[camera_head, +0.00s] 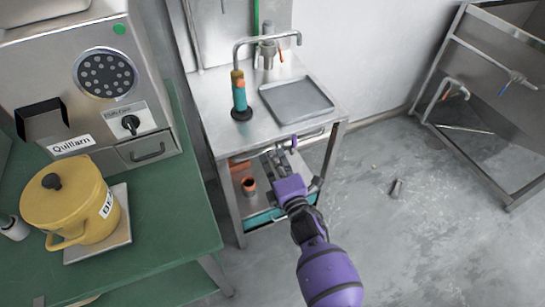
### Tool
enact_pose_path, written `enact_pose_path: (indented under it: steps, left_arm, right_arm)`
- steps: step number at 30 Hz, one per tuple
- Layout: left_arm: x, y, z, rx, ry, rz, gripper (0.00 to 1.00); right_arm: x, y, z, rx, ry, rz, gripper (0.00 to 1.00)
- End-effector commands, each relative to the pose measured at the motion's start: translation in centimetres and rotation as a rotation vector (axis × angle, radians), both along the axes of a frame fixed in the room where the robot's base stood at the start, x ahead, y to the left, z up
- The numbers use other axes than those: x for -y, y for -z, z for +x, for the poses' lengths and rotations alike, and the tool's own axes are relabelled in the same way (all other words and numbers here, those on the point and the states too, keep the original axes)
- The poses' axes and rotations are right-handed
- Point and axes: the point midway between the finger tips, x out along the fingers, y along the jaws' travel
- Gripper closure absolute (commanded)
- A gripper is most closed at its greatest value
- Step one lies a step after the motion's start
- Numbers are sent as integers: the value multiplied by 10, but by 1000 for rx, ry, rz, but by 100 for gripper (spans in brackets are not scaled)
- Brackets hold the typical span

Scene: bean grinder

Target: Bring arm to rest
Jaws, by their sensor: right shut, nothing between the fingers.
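My right arm is purple and comes in from the bottom right of the middle. Its gripper (283,160) is shut and empty, in front of the steel sink table (215,100). In the picture it overlaps the table's front edge and lower shelf; I cannot tell whether it touches them. The bean grinder (75,80) stands at the left, a steel machine with a black knob and a drawer. My left gripper is not in view.
A green table (185,215) at the left holds a yellow lidded pot (85,205) on a steel plate. A grey tray (297,100) and a teal-and-orange tool (240,95) stand on the sink table. A steel frame (490,130) stands at the right. The floor between is mostly clear.

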Motion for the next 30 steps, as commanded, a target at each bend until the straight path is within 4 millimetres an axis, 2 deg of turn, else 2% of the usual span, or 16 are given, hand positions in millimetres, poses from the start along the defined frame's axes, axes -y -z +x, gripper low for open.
enact_pose_path:
  steps: [1,3,9,12,17,25,28,30]
  left_arm:
    - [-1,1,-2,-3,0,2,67]
    - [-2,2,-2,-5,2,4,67]
    - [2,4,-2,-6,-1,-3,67]
    - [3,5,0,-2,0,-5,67]
    - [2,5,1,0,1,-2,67]
    - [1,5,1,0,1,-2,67]
    - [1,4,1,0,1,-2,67]
    - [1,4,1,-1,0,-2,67]
  right_arm:
    - [6,4,-19,-5,2,-2,100]
    - [11,4,-35,-5,2,-2,100]
    - [20,3,-73,-5,2,0,100]
    - [23,3,-85,-4,0,0,100]
    - [25,2,-93,-2,0,0,100]
    - [25,1,-94,-5,0,10,100]
    - [28,6,-93,-42,13,81,100]
    - [33,9,-91,-94,38,188,100]
